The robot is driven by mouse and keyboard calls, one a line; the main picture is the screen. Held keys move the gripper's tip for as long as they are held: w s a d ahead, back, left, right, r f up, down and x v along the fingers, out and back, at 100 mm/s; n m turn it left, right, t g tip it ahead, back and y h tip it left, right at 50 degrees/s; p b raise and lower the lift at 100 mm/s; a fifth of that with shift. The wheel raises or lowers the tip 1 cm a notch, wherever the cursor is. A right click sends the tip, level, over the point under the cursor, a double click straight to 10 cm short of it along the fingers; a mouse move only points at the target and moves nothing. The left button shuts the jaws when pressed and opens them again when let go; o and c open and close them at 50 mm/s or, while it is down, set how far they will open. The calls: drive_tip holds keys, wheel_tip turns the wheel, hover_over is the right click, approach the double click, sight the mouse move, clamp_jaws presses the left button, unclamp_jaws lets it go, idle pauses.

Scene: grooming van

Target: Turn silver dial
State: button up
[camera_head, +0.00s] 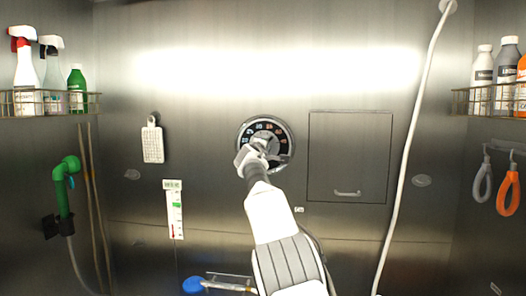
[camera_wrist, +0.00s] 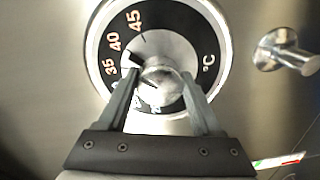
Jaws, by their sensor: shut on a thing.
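The silver dial (camera_wrist: 160,88) is a round metal knob in the centre of a black ring scale (camera_wrist: 196,22) marked 35, 40, 45 and °C. A dark pointer on the dial lies near the 40 mark in the wrist view. In the head view the ring scale (camera_head: 283,131) is on the steel back wall, and my gripper hides much of the dial. My gripper (camera_wrist: 160,92) reaches up to the dial with one finger on each side of the knob. The fingers are shut on it. In the head view my gripper (camera_head: 254,154) covers the lower left of the scale.
A cabinet door (camera_head: 350,150) with a handle is right of the dial. A white hose (camera_head: 408,150) hangs beyond it. A metal peg (camera_wrist: 288,52) sticks out at right in the wrist view. A white brush (camera_head: 152,143) and a thermometer card (camera_head: 174,212) are at left.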

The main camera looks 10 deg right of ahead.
drive_tip(key=shift+m, duration=0.3)
idle(0.4)
drive_tip(key=o, duration=1.4)
drive_tip(key=shift+b+v, duration=6.2)
drive_tip(key=shift+v, duration=2.55)
